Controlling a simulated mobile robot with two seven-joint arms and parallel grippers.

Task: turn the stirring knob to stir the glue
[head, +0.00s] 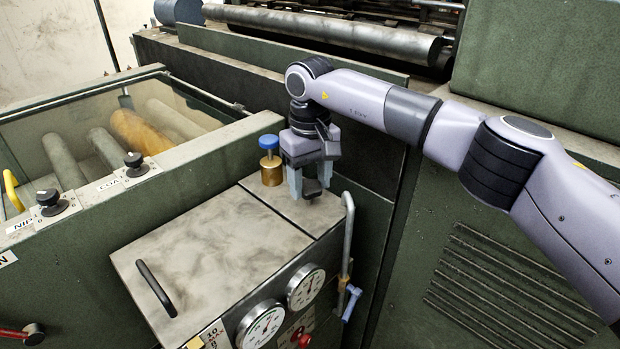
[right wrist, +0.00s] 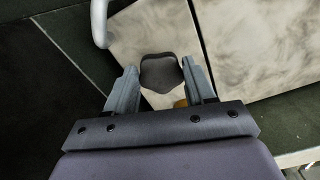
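The stirring knob is a dark, lobed knob (head: 312,188) on the pale top of the glue unit, near its back right corner. In the right wrist view the knob (right wrist: 161,72) shows from above. My right gripper (head: 309,180) points down over it, with one finger on each side of the knob. In the right wrist view the right gripper (right wrist: 160,76) has its fingers apart, with narrow gaps between the fingertips and the knob. The knob's underside is hidden. My left gripper is not in view.
A brass cylinder with a blue cap (head: 270,160) stands close beside my right gripper. A grey pipe (head: 347,235) rises at the right edge. Two gauges (head: 306,287) are on the front panel. A black handle (head: 155,288) lies on the lid, whose middle is clear.

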